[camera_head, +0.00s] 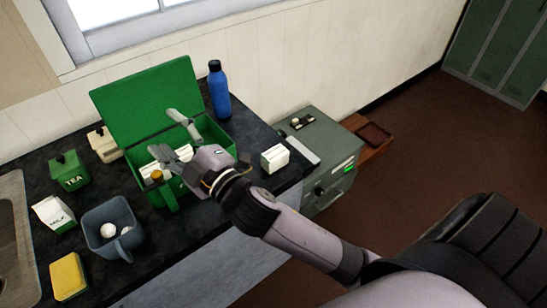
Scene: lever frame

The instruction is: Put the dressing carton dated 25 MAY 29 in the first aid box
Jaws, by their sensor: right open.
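The green first aid box (219,133) stands on the dark counter with its lid (150,100) raised at the back. White cartons (153,171) show inside it, partly hidden by my gripper. A white carton block (274,158) sits on the counter to the right of the box; it may be more than one carton. No date is readable on any carton. My right gripper (168,152) is open over the box, pointing left, with its fingers above the white cartons. I see nothing held in it. My left gripper is out of view.
A blue bottle (219,92) stands behind the box. A green tea tin (69,171), milk carton (54,214), grey-blue mug (112,233) and yellow sponge (68,277) are at left. A grey-green cabinet (325,155) stands beyond the counter's right end.

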